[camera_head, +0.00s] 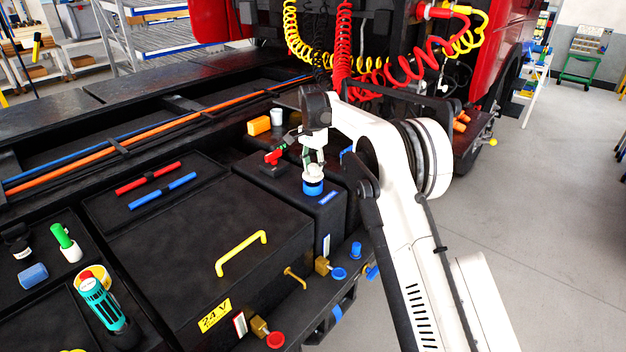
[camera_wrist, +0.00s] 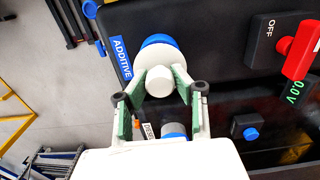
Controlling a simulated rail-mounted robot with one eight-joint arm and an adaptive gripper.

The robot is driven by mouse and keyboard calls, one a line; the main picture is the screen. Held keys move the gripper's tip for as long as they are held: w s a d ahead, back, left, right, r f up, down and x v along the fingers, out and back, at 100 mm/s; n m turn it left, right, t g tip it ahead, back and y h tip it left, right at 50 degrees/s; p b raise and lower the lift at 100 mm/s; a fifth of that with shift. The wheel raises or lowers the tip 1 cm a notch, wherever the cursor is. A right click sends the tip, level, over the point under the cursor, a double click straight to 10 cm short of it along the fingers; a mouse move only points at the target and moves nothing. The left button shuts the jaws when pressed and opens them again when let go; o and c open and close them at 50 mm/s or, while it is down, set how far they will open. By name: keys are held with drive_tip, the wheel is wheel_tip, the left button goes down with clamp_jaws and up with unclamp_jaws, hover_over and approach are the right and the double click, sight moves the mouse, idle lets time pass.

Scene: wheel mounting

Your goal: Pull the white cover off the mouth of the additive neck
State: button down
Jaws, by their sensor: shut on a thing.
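The white cover (camera_wrist: 153,60) sits over the blue additive neck (camera_wrist: 158,40) in the wrist view, with a round white knob toward me. In the head view, the white cover (camera_head: 312,176) shows above the blue neck (camera_head: 312,188) on the black tank's top. I cannot tell whether there is a gap between cover and neck. My gripper (camera_wrist: 163,77) has its green-padded fingers closed on both sides of the knob. In the head view, my gripper (camera_head: 314,163) reaches down from above onto the cover. A blue ADDITIVE label (camera_wrist: 122,58) is beside the neck.
A red switch handle (camera_wrist: 300,45) marked OFF stands close by; it also shows in the head view (camera_head: 273,157). A grey-topped cylinder (camera_wrist: 174,130) is near my fingers. A yellow handle (camera_head: 240,252) rises from the box in front. Coiled hoses (camera_head: 342,50) hang behind. Open floor lies right.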

drive_tip(key=shift+r+p, duration=0.7)
drive_tip(key=shift+r, duration=1.4)
